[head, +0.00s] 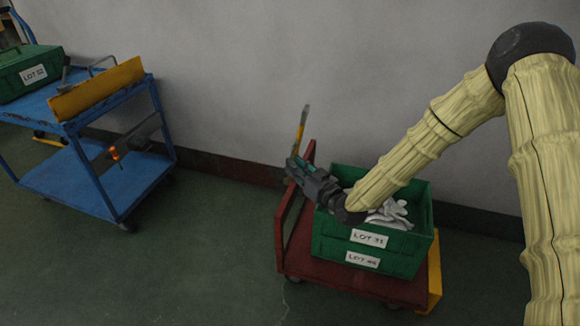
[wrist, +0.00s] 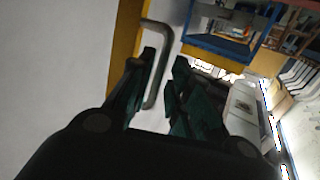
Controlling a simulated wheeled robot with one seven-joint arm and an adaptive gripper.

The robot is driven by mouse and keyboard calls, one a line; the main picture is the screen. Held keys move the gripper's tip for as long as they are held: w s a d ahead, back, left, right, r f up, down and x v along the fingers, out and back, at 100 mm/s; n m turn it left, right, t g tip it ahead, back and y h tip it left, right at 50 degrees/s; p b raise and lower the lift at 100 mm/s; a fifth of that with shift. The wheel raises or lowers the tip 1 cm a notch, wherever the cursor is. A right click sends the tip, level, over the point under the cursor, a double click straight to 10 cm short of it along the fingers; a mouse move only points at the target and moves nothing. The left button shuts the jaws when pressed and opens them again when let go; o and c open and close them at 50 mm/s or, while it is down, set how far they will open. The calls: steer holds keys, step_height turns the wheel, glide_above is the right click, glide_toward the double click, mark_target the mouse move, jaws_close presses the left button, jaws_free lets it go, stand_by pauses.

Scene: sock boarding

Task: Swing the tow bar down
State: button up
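The tow bar (head: 301,127) is a narrow yellow bar standing nearly upright at the left end of the red cart (head: 345,281). In the wrist view its yellow bar (wrist: 124,38) is close on the left, with a bent grey handle (wrist: 167,45) on it. My gripper (head: 293,165) is at the tow bar, above the cart's left end, and hides the bar's lower part. In the wrist view my gripper (wrist: 164,65) has its dark green fingers apart, with the grey handle between them. I cannot tell whether a finger touches it.
A green crate (head: 330,243) labelled LOT 31 and LOT 44, holding white socks (head: 392,213), sits on the red cart under my forearm. A grey wall stands close behind. A blue cart (head: 85,180) with a green box (head: 28,75) stands left. Floor between the carts is clear.

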steer(key=shift+b+x, duration=0.3)
steer(key=shift+x, duration=1.15)
jaws_close()
